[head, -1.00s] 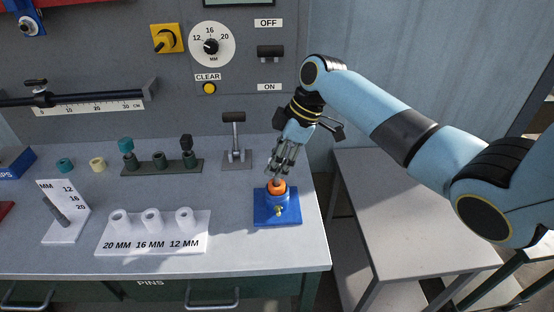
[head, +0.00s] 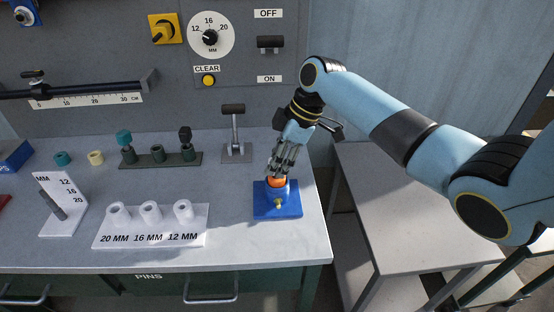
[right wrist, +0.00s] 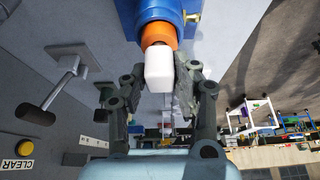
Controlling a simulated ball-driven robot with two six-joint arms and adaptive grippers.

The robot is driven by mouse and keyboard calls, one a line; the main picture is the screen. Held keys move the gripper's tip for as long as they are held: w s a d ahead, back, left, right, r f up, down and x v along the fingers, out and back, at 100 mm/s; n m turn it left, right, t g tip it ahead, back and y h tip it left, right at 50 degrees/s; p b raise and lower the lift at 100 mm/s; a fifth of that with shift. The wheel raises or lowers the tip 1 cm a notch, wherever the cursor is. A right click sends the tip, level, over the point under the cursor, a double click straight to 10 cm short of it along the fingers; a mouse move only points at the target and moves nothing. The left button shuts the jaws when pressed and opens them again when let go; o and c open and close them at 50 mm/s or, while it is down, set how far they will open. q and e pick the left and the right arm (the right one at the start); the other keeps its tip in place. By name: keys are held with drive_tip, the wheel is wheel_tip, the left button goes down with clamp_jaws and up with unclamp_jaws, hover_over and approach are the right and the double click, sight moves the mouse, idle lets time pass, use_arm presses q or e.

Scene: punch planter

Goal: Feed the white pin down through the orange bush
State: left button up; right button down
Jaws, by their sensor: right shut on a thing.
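The orange bush (head: 278,182) sits in the blue holder (head: 290,205) near the bench's right edge. My right gripper (head: 280,170) is directly above the bush, pointing down, its fingertips close to the bush's top. In the right wrist view the white pin (right wrist: 158,68) is between the fingers of the right gripper (right wrist: 160,80), which is shut on it. The pin's far end meets the orange bush (right wrist: 158,33) and looks in line with it; how deep it sits inside is hidden. The blue holder (right wrist: 140,8) shows behind. My left gripper is not in view.
A white three-socket stand (head: 125,238) marked 20, 16 and 12 MM is left of the holder. Right of the bench is a gap, then a lower grey table (head: 410,215).

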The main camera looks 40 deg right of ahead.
drive_tip(key=shift+f+b, duration=0.35)
drive_tip(key=shift+f, duration=0.25)
drive_tip(key=c, duration=1)
unclamp_jaws()
drive_tip(key=shift+o, duration=0.2)
drive_tip(key=v, duration=1.2)
drive_tip(key=shift+a, duration=0.1)
